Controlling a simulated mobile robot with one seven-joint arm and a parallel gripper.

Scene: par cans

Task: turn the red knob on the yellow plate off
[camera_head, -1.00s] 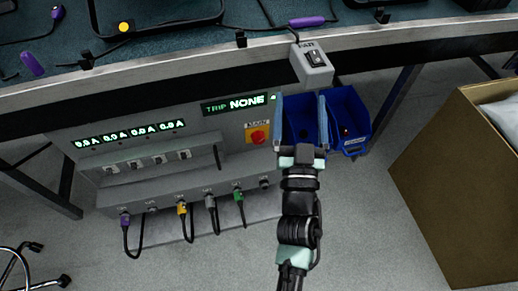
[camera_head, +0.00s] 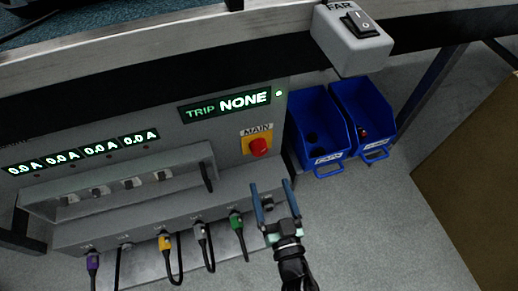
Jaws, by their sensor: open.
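The red knob (camera_head: 259,147) sits on a yellow plate (camera_head: 249,133) labelled MAIN, on the front of the grey power panel. It shows whole, with nothing in front of it. My gripper (camera_head: 273,187) is open and empty. Its two blue-grey fingers point up the picture, below and slightly right of the knob, apart from it in the picture. The display (camera_head: 225,105) above the knob reads TRIP NONE, with a small green light to its right.
A grey FAR switch box (camera_head: 352,40) hangs from the table edge above right. Two blue bins (camera_head: 318,161) (camera_head: 381,147) stand right of the panel. Coloured plugs with cables, such as a green one (camera_head: 236,222), line the panel's lower ledge. A brown box (camera_head: 480,165) stands at the right.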

